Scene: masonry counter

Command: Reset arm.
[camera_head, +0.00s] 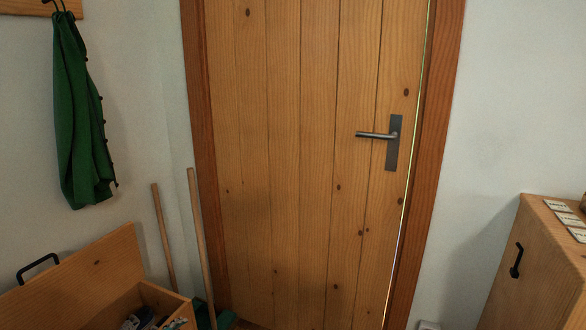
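Neither of my arms nor grippers shows in the head view. A wooden plank door (300,160) fills the middle of the view. It has a dark metal lever handle (378,135) on its right side. A thin bright line of light runs down the door's right edge, beside the brown frame (434,150). I cannot tell from this whether the door is latched.
An open wooden box (85,285) with small items stands at the lower left. Two wooden poles (197,230) lean by the door's left side. A green garment (82,125) hangs from a hook. A wooden cabinet (535,265) with a black handle stands at the lower right.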

